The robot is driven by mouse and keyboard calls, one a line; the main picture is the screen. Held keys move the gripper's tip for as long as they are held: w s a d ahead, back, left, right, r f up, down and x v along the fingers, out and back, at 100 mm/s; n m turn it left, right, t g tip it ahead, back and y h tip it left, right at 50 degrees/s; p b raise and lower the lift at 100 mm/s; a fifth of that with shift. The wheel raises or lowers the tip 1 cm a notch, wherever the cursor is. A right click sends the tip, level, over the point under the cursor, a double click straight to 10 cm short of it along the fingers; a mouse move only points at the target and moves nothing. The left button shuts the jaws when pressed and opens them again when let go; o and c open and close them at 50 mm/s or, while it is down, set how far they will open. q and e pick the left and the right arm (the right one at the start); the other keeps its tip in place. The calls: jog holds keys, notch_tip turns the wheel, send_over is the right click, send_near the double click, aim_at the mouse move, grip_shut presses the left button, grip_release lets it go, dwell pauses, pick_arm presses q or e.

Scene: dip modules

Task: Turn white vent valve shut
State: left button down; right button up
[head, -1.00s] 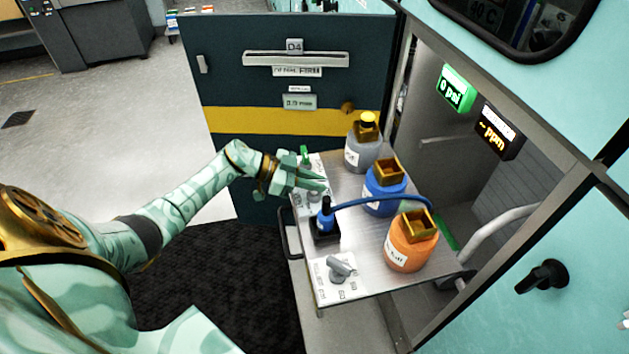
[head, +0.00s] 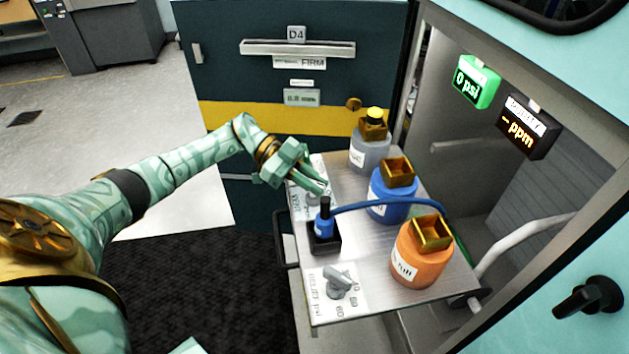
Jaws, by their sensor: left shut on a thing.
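My left gripper (head: 318,188) reaches over the left edge of the metal tray (head: 350,240). Its fingers are shut on the white vent valve (head: 313,208), a small pale knob on a white labelled plate. The fingers hide most of the knob, so its turn angle cannot be read. My right gripper is out of view.
A grey knob (head: 340,281) sits at the tray's front left. A blue plug (head: 325,218) with a hose stands in a black holder. Grey (head: 371,150), blue (head: 390,190) and orange (head: 420,255) bottles stand to the right. The green display (head: 476,82) reads 0 psi.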

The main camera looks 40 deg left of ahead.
pick_arm(q)
jog(key=c, duration=1.4)
grip_release()
